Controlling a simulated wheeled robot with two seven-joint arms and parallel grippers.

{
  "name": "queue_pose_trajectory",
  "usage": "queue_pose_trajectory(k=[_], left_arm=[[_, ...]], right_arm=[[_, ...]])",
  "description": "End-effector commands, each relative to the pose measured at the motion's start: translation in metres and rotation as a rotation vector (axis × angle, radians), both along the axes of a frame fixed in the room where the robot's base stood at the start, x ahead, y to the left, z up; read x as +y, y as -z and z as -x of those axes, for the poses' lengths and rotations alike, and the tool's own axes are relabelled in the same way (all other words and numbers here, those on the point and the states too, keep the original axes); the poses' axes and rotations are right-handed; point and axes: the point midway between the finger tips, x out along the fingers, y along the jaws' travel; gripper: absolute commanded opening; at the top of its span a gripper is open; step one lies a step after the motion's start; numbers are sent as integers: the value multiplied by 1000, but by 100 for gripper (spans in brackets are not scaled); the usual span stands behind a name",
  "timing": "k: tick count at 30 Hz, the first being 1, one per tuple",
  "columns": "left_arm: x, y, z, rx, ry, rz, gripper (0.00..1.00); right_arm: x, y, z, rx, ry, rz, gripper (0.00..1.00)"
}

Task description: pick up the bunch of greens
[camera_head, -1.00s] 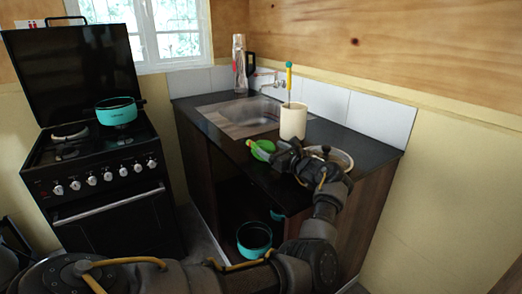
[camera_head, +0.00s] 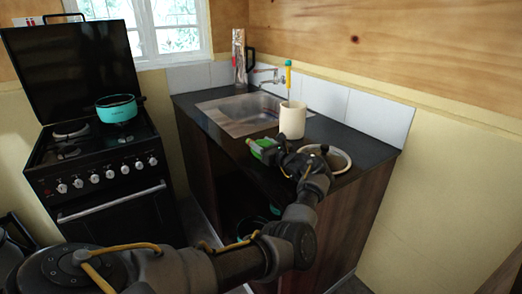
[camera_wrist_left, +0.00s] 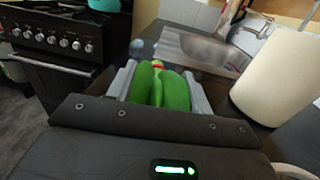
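The bunch of greens (camera_head: 257,150), bright green with a red band, lies at the front edge of the dark counter, left of the white crock. In the left wrist view the greens (camera_wrist_left: 160,88) fill the space between the two grey fingers. My left gripper (camera_head: 266,148) is at the greens, with one finger on each side; the fingers stand wide apart. It also shows in the left wrist view (camera_wrist_left: 160,85). Whether the fingers press on the greens is not clear. The gripper hides part of the greens in the head view. My right gripper is not in view.
The white crock (camera_head: 292,120) with a yellow-and-green handled tool stands just behind the gripper. A pale round bowl (camera_head: 341,158) sits to the right. The sink (camera_head: 240,113) lies behind left. The stove (camera_head: 97,165) with a teal pot (camera_head: 117,108) stands left.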

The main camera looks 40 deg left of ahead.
Motion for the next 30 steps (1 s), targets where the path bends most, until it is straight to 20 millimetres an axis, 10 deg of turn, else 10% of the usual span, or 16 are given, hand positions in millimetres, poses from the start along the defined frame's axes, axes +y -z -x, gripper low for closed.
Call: queue_pose_trajectory(k=[14,30], left_arm=[[-1,-7,-1,-4,0,1,26],[0,-95,0,-2,1,0,26]], right_arm=[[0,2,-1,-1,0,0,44],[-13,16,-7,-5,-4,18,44]])
